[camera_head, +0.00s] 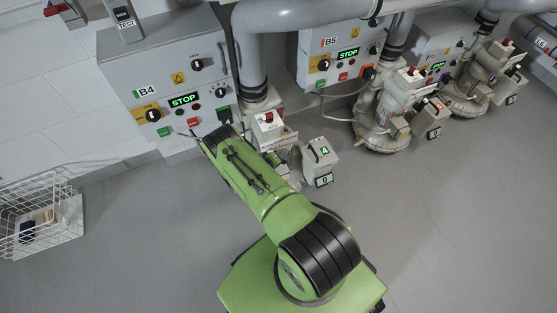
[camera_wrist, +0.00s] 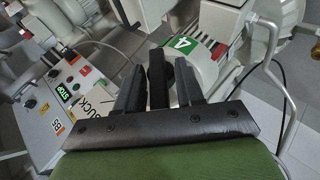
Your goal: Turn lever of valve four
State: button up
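Valve four (camera_head: 330,163) is a pale grey unit with a green 4 label and a smaller 0 label, just right of my green arm in the head view. Its green 4 label (camera_wrist: 181,44) shows upper middle in the wrist view. A black upright lever (camera_wrist: 157,75) stands beside that label. My gripper (camera_wrist: 158,88) has its two black fingers apart, one on each side of the lever. Narrow gaps seem to show between lever and fingers, but contact low down cannot be judged. In the head view my arm hides the gripper.
Control box B4 (camera_head: 165,75) stands left of my arm, with a lit STOP display. Box B5 (camera_head: 340,48) and more blower units (camera_head: 385,120) stand to the right, with thick grey pipes behind. A white wire basket (camera_head: 40,215) is at far left. The front floor is clear.

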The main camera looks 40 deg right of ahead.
jog(key=shift+o, duration=0.2)
jog(key=p+v, duration=0.5)
jog(key=v, duration=1)
jog(key=shift+a+r+p, duration=0.15)
jog(key=shift+r+p, duration=0.1)
jog(key=shift+p, duration=0.05)
